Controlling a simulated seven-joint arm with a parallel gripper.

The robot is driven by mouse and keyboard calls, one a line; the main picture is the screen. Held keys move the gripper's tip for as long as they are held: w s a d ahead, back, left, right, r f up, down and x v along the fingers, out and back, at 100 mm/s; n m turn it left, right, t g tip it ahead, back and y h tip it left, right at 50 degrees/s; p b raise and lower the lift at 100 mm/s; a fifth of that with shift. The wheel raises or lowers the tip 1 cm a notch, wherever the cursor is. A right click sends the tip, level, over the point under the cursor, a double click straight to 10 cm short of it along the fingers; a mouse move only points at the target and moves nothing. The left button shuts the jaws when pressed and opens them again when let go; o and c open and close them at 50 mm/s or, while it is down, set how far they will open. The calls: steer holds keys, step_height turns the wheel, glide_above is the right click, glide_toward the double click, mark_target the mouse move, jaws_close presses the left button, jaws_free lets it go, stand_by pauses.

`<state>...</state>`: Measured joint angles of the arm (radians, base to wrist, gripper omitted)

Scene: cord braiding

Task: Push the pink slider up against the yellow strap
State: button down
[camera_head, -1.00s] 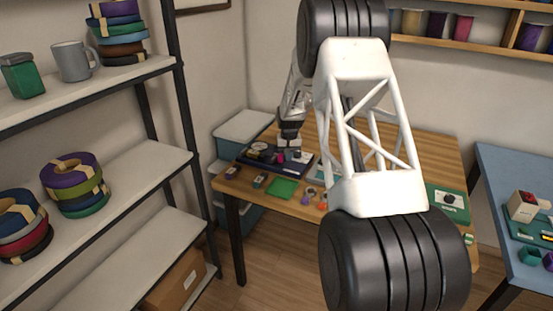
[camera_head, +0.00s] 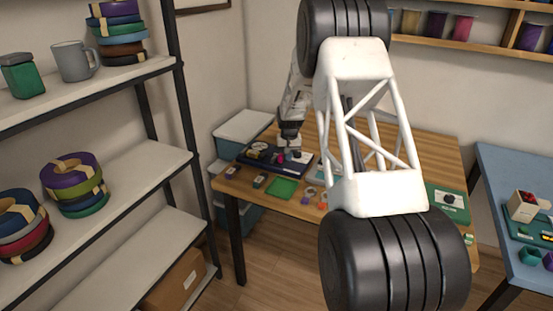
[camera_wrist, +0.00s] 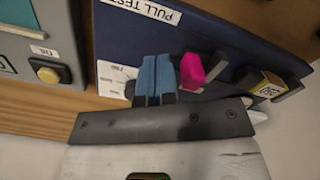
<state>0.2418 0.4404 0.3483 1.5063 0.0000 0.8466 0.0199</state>
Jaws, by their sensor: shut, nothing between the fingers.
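The pink slider (camera_wrist: 193,72) stands on a dark blue board (camera_wrist: 225,35) in the wrist view, just right of my gripper's blue fingertips. My gripper (camera_wrist: 156,78) is shut and empty; I cannot tell whether it touches the slider. Further right is a yellow piece (camera_wrist: 268,84) with a white label, set among dark grey parts; it looks like the yellow strap, but I cannot be sure. A gap separates it from the slider. In the head view the pink slider (camera_head: 281,158) is a small spot on the board, below my gripper (camera_head: 289,146).
A dark block (camera_wrist: 246,78) sits between the slider and the yellow piece. A white printed card (camera_wrist: 112,80) lies left of the fingers. A grey box with a yellow button (camera_wrist: 47,74) stands further left. A green mat (camera_head: 283,188) lies in front of the board on the wooden table.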

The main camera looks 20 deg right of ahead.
steer(key=shift+w+a, duration=2)
stand_by(0.4)
steer(key=shift+s+d, duration=0.45)
stand_by(0.8)
step_height(320, 180, up, 11)
stand_by(1.2)
stand_by(0.4)
